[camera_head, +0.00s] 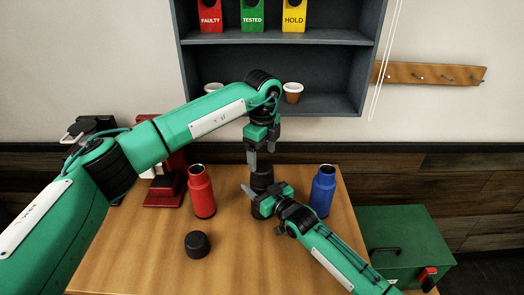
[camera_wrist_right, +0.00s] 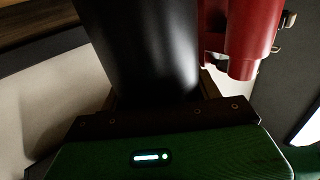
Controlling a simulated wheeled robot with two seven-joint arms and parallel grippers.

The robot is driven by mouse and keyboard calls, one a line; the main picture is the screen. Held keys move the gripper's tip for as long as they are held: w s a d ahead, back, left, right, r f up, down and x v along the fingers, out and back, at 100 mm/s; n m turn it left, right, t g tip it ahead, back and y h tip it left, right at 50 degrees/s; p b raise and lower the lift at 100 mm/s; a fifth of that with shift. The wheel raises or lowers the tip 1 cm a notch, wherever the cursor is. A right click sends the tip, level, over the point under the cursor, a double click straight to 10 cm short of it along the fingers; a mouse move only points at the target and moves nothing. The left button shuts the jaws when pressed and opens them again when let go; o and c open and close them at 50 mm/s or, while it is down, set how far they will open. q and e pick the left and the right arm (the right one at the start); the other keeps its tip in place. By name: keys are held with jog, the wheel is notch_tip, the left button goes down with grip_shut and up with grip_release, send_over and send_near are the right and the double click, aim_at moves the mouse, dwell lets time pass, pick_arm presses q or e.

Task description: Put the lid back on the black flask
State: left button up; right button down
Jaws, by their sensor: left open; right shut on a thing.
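The black flask (camera_head: 262,181) stands near the middle of the table, partly hidden by my grippers. My right gripper (camera_head: 262,197) is shut on its side; in the right wrist view the flask's black body (camera_wrist_right: 140,45) fills the space between the fingers. My left gripper (camera_head: 259,155) is open, pointing down at the flask's top, with its fingertips close to it. I cannot tell whether a cap is on that top. A black lid (camera_head: 198,244) lies on the table at the front left, apart from both grippers.
A red flask (camera_head: 202,192) stands left of the black one, and a blue flask (camera_head: 322,191) stands right. A red and black machine (camera_head: 165,190) is at the back left. A green box (camera_head: 405,236) sits right of the table (camera_head: 140,258). A shelf (camera_head: 325,76) hangs behind.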

aim_at(262, 166)
pick_arm(q)
jog(key=shift+r+n, duration=0.5)
jog(key=shift+n, duration=0.5)
jog(key=shift+f, duration=4)
jog(key=c, duration=1)
jog(key=m, duration=0.6)
jog(key=shift+m, duration=0.4)
